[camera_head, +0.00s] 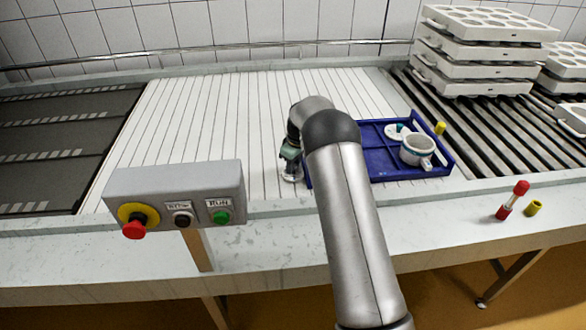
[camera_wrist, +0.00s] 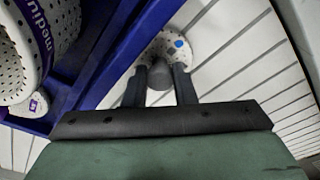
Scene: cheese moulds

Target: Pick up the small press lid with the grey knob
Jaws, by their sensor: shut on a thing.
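The small press lid (camera_wrist: 165,45) is a white disc with dark specks, a blue dot and a grey knob (camera_wrist: 159,77). In the wrist view my gripper (camera_wrist: 160,82) has one finger on each side of the knob and is shut on it. In the head view my gripper (camera_head: 291,168) points down just left of the blue tray, with the lid (camera_head: 292,178) under it. The lid is over the white slatted surface; I cannot tell whether it touches it. My arm hides part of the tray's left side.
A button box (camera_head: 175,195) stands at front left. Red and yellow pieces (camera_head: 533,208) lie at right. White mould blocks (camera_head: 480,55) are stacked behind.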

